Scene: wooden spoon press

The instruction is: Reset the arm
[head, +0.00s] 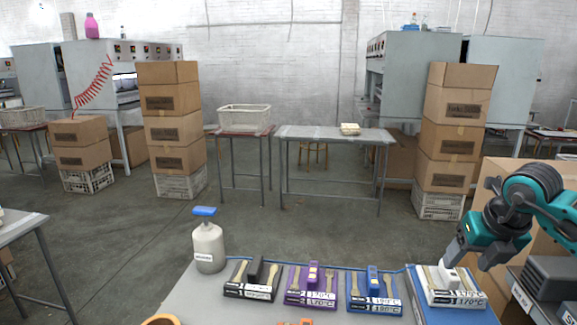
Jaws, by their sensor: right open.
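My right gripper (466,262) comes in from the right and points down. It is open, with its fingers above the rear of the white press (455,300) at the right end of the work table. I cannot tell whether the fingers touch the press's white block. My left gripper is not in view. A black press (250,291), a purple press (310,299) and a blue press (374,304) stand in a row to the left, with wooden utensils on them.
A grey bottle with a blue top (208,247) stands at the work table's left (190,300). Orange items are cut off at the bottom edge. A dark grey machine (552,278) is at the far right. Box stacks (174,130) and tables stand farther back, with open floor between.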

